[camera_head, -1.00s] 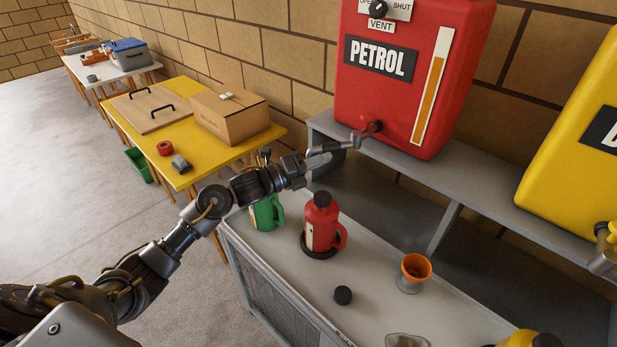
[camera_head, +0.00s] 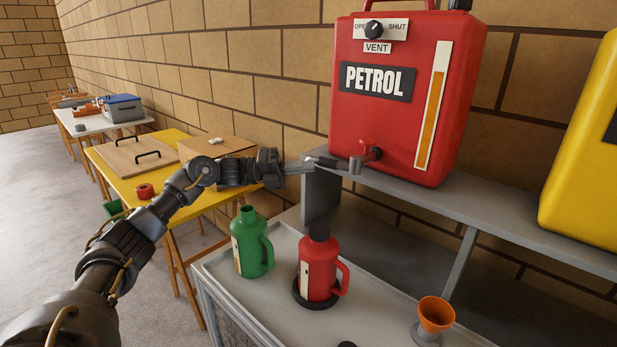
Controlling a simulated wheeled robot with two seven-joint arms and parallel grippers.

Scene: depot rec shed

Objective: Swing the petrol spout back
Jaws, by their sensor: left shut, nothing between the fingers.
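The red petrol tank (camera_head: 400,110) stands on a grey shelf against the brick wall. Its tap (camera_head: 368,149) sits low on the front. The grey spout (camera_head: 335,162) reaches from the tap out to the left, past the tank's side, and ends in a dark tip. My left gripper (camera_head: 310,167) is shut with nothing between its fingers. Its fingertips are at the spout's free end; whether they touch it I cannot tell. My right gripper is not in view.
Below the spout, a grey bench (camera_head: 275,310) holds a green jug (camera_head: 250,246), a red jug (camera_head: 318,268) and an orange funnel (camera_head: 436,314). A yellow tank (camera_head: 590,150) stands at right. A yellow table (camera_head: 190,196) with a cardboard box (camera_head: 200,148) is behind my arm.

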